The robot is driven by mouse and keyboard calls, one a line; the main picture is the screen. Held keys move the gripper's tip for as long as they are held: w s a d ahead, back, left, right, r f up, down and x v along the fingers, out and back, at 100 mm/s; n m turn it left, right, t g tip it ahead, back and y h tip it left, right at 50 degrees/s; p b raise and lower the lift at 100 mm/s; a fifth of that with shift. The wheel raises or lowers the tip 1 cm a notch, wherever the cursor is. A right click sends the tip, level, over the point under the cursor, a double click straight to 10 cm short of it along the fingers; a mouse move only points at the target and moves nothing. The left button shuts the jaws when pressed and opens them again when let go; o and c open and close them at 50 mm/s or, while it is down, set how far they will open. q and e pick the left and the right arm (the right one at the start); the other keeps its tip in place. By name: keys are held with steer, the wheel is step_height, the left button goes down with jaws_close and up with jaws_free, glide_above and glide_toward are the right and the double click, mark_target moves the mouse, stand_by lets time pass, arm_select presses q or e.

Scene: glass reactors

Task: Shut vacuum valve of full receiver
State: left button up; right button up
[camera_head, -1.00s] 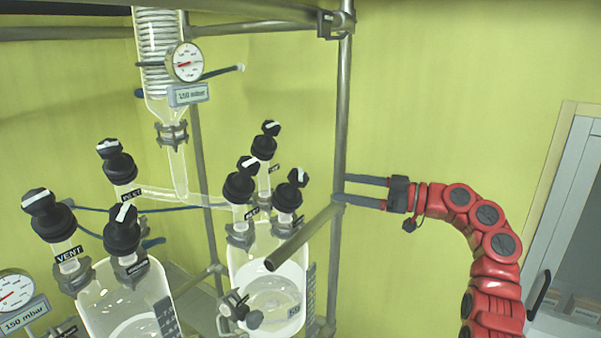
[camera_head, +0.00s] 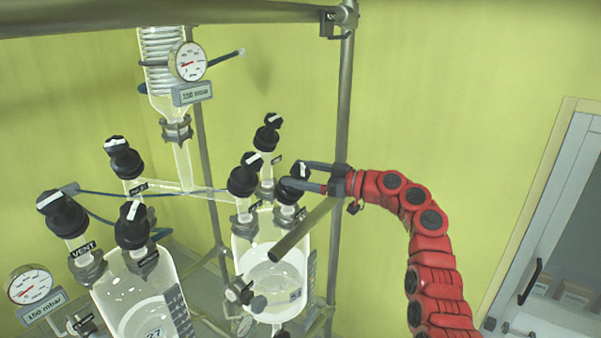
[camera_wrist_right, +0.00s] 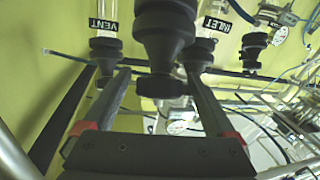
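The right receiver (camera_head: 262,280) is a clear glass vessel with pale liquid and several black valves on top. Its front right valve (camera_head: 291,188) has a black knob with a white mark. My right gripper (camera_head: 302,176) is at this knob, its two fingers spread. In the right wrist view a black knob (camera_wrist_right: 165,45) stands between the spread fingers of my gripper (camera_wrist_right: 157,75), with some gap visible on the left. Valves labelled VENT (camera_wrist_right: 104,48) and INLET (camera_wrist_right: 199,52) stand beyond it. My left gripper is not seen.
A left receiver (camera_head: 140,300) with its own black valves and a gauge (camera_head: 30,285) stands to the left. A metal frame post (camera_head: 345,110) rises behind my right gripper, and a bar (camera_head: 305,228) juts out below it. A condenser with a gauge (camera_head: 188,62) hangs above.

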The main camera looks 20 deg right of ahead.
steer(key=c, duration=1.3)
steer(key=shift+f+m+t+h+b, duration=0.1)
steer(key=shift+m+t+h+b, duration=0.2)
steer(key=shift+m+t, duration=0.15)
